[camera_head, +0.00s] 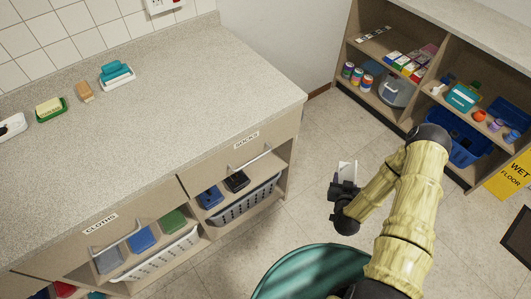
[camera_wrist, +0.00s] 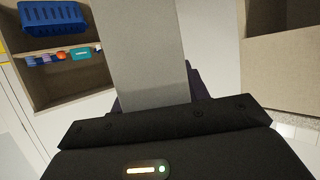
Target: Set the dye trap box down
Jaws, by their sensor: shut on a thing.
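A pale white-grey box, which I take to be the dye trap box (camera_head: 348,170), is held in my gripper (camera_head: 344,186). In the wrist view the box (camera_wrist: 140,50) shows as a flat grey panel rising between the dark fingers, which are shut on it. The fingertips are largely hidden behind the box and the gripper body. The box is in the air over the floor, to the right of the counter and apart from it. No lettering on the box is readable.
The speckled counter (camera_head: 150,130) has a wide bare top, with soap dishes along its back. Drawers and baskets (camera_head: 250,198) sit below. Shelves at the right hold cans, small boxes, a grey bin (camera_head: 396,91) and a blue basket (camera_head: 468,148). A teal rounded object (camera_head: 310,272) is at the bottom.

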